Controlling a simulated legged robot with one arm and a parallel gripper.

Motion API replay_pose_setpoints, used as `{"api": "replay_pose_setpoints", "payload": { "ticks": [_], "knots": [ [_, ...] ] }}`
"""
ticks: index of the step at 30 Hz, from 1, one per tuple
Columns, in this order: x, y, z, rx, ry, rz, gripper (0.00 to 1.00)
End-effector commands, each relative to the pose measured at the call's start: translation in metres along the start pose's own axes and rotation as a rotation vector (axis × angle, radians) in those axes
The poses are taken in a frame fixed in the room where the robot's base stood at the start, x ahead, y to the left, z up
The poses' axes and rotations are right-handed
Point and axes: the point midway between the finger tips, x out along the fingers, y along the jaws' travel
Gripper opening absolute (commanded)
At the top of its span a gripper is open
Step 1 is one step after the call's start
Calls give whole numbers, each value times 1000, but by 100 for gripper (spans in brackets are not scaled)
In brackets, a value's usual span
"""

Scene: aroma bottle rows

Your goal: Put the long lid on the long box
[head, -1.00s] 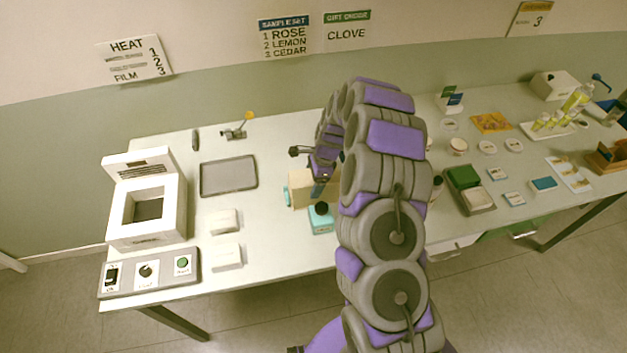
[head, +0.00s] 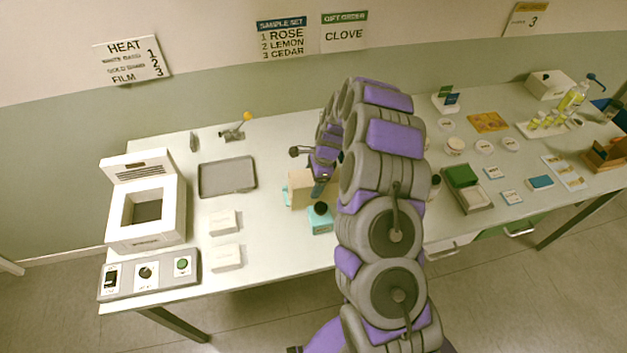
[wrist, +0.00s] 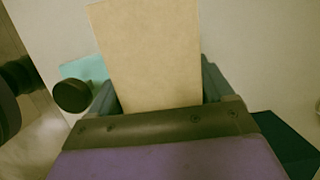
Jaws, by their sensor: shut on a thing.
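My gripper (head: 318,186) is shut on a flat tan piece (wrist: 150,50), which fills the space between its fingers in the wrist view. In the head view the tan piece (head: 300,190) stands upright over the middle of the table, with a teal edge at its left. I cannot tell whether it is the long lid, or whether it touches the table. A teal bottle with a black cap (head: 320,219) stands just in front of it, and also shows in the wrist view (wrist: 72,95). No long box can be made out for certain; my arm hides part of the table.
Left are a white heating machine (head: 146,211), a control panel (head: 148,274), a grey tray (head: 227,177) and two small white boxes (head: 224,240). Right of my arm is a grey tray with a green block (head: 461,176). Bare table lies around the white boxes.

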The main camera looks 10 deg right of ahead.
Motion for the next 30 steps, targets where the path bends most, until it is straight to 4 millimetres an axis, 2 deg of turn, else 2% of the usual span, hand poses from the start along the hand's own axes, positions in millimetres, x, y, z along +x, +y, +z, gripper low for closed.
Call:
{"api": "replay_pose_setpoints", "payload": {
  "ticks": [24, 30],
  "knots": [
    [15, 1, 9, 0, 2, 7, 18],
    [14, 1, 9, 0, 0, 3, 18]
  ]
}}
